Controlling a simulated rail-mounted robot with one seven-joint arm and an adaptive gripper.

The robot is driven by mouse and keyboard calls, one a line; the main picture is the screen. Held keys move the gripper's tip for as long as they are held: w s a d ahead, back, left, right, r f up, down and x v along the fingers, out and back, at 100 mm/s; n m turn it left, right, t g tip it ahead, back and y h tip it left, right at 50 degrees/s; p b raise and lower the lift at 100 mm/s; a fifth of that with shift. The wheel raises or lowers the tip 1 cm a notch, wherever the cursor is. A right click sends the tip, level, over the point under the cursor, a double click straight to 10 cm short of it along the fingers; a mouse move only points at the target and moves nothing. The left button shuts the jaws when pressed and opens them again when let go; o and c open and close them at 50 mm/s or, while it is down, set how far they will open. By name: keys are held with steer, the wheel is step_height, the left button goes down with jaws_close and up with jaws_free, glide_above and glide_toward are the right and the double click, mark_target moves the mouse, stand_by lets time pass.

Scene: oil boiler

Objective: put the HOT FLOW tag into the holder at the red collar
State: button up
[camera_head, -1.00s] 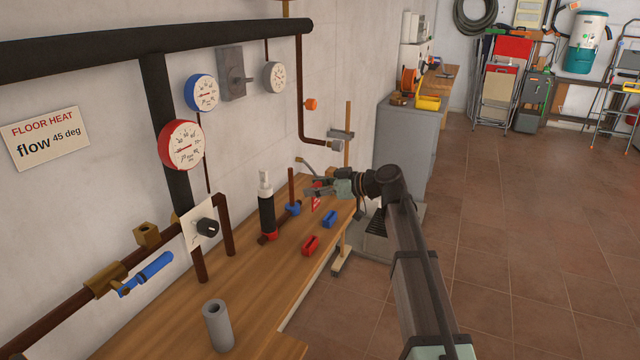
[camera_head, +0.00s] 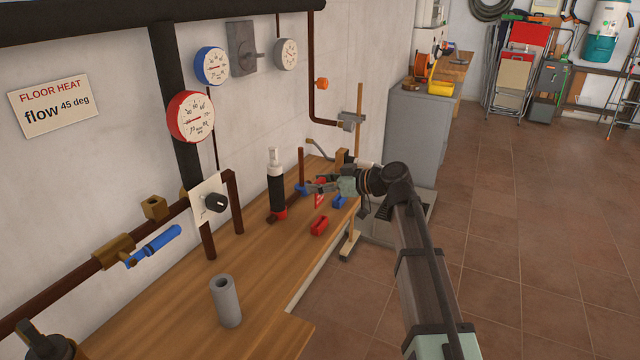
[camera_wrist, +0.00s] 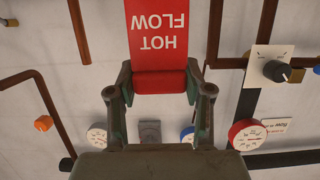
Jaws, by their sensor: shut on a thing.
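The HOT FLOW tag (camera_wrist: 158,40) is red with white lettering, upside down in the wrist view. My gripper (camera_wrist: 165,88) is shut on the tag's thick red end. In the head view my gripper (camera_head: 322,186) holds the tag (camera_head: 320,199) above the bench, close to the blue collar (camera_head: 302,189). Whether the tag touches anything is unclear.
A blue slotted block (camera_head: 339,202) sits on the bench (camera_head: 250,255) right of the tag, near the edge. A grey cylinder (camera_head: 226,300) stands at the front. Pipes and a thermostat dial (camera_head: 215,203) line the wall side. The bench front is mostly clear.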

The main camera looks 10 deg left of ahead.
mark_target(320, 201)
steer(key=shift+f+b, duration=2)
steer(key=shift+f, duration=0.4)
steer(key=shift+b, duration=0.95)
steer(key=shift+f, duration=0.15)
steer(key=shift+f+b, duration=0.35)
steer(key=shift+b, duration=0.1)
steer(key=shift+f+b, duration=1.15)
steer(key=shift+f, duration=0.3)
steer(key=o, duration=1.2)
steer(key=shift+c, duration=0.2)
